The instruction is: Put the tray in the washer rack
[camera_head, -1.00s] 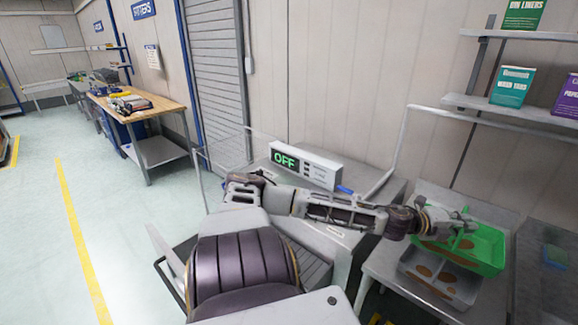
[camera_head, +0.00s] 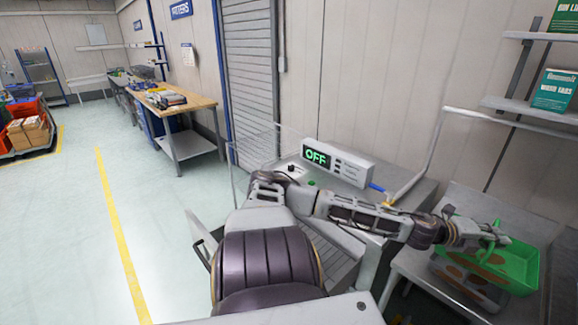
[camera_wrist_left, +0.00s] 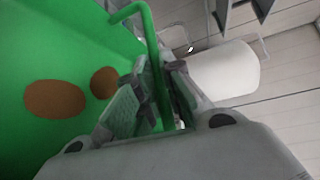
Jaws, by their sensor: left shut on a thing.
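A green tray (camera_head: 518,268) with brown stains is at the right of the head view, overlapping a grey tray (camera_head: 466,288). My left gripper (camera_head: 496,237) reaches over from the left and is shut on the green tray's raised handle. In the left wrist view, the fingers (camera_wrist_left: 155,95) close around the green handle, and the tray (camera_wrist_left: 60,55) with two brown spots fills the left side. The washer (camera_head: 415,200) has a display reading OFF (camera_head: 317,155). A grey slatted rack-like part (camera_head: 338,250) shows low at its front, partly hidden by my arm. My right gripper is not in view.
A grey side table (camera_head: 405,262) stands right of the washer under the trays. A wall shelf (camera_head: 530,108) holds a teal box (camera_head: 555,90). A pipe (camera_head: 428,155) rises behind the washer. The floor at left is open, with a wooden-topped bench (camera_head: 175,105) farther back.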

